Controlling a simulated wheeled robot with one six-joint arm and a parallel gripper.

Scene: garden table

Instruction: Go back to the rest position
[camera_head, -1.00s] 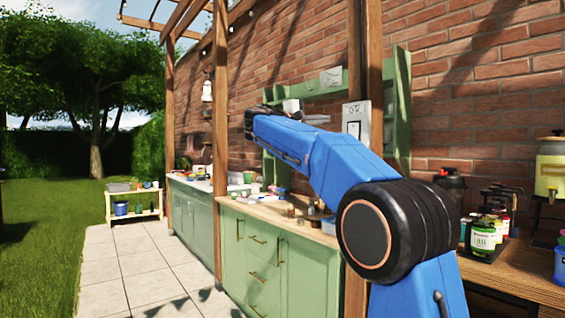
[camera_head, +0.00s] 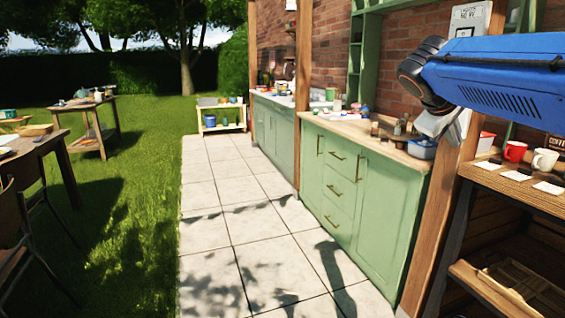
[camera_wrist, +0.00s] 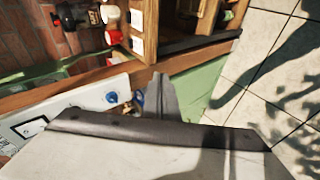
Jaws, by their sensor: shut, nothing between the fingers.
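My gripper (camera_wrist: 163,92) shows in the wrist view, its grey body filling the bottom and its dark fingers together with nothing held. In the head view my blue arm reaches in from the right edge. Its pale end hangs below the black joint, partly hidden, in front of the wooden post (camera_head: 455,178) and near the right end of the green cabinet (camera_head: 360,190). The gripper is in the air and touches nothing that I can see.
A wooden shelf unit (camera_head: 515,187) with a red mug (camera_head: 515,151) and a white mug (camera_head: 545,161) stands at right. A wooden table (camera_head: 50,143) and chair (camera_head: 30,240) stand at left. The paved path (camera_head: 235,215) between is clear.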

